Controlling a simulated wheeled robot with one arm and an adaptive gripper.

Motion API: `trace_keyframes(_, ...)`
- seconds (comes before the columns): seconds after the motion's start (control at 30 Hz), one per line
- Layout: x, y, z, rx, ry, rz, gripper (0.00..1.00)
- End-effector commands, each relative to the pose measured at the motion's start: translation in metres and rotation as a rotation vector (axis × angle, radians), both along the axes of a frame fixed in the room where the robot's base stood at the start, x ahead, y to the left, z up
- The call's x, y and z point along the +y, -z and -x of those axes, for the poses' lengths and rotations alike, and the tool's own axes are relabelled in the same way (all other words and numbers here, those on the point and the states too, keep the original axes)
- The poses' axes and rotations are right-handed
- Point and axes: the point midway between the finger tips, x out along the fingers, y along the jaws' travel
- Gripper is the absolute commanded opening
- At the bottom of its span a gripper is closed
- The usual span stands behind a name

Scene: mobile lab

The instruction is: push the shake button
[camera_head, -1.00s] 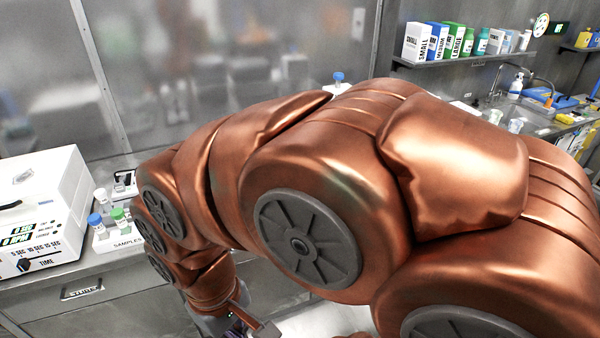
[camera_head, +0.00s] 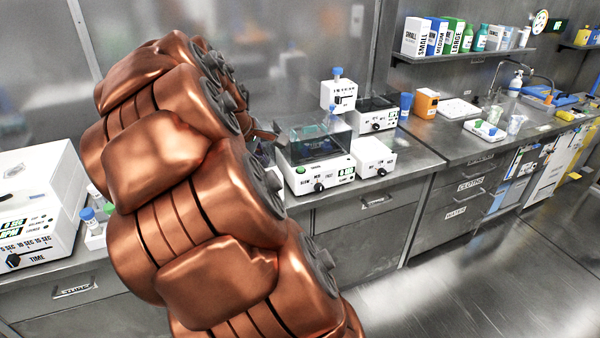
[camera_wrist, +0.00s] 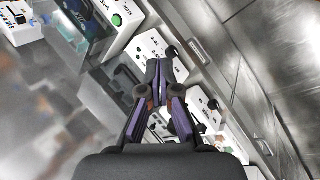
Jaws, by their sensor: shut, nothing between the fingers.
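In the head view a white machine with a clear lid (camera_head: 318,148) stands on the counter, its front carrying a lit display, a black knob and a small green dot (camera_head: 300,170). The label reads roughly slow, med, fast; I cannot read the word shake. In the wrist view a white machine with a clear cover and a green round button (camera_wrist: 117,20) shows at top left, beyond my fingertips. My gripper (camera_wrist: 160,72) is shut and empty, apart from that button.
A small white box with a knob (camera_head: 374,158) stands right of the lidded machine. A larger white timer machine (camera_head: 38,205) is at the left, beside blue- and green-capped vials. A wash area with bottles lies at the right. The floor (camera_head: 450,290) in front is clear.

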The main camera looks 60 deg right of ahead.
Motion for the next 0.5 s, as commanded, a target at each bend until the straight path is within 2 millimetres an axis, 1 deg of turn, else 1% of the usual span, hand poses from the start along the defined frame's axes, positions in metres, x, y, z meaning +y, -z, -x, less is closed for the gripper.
trace_keyframes(0.03, -0.025, 0.005, -0.004, 0.026, -0.02, 0.033, 0.0)
trace_keyframes(0.07, -0.038, 0.005, -0.008, 0.041, -0.039, 0.052, 0.0)
trace_keyframes(0.1, -0.055, 0.006, -0.012, 0.064, -0.065, 0.077, 0.0)
trace_keyframes(0.17, -0.08, 0.009, -0.018, 0.099, -0.107, 0.113, 0.0)
trace_keyframes(0.2, -0.097, 0.011, -0.022, 0.122, -0.137, 0.135, 0.0)
trace_keyframes(0.27, -0.121, 0.016, -0.027, 0.161, -0.182, 0.167, 0.0)
trace_keyframes(0.3, -0.137, 0.02, -0.03, 0.187, -0.215, 0.185, 0.0)
trace_keyframes(0.4, -0.172, 0.032, -0.036, 0.253, -0.292, 0.222, 0.0)
trace_keyframes(0.5, -0.201, 0.045, -0.043, 0.305, -0.367, 0.251, 0.0)
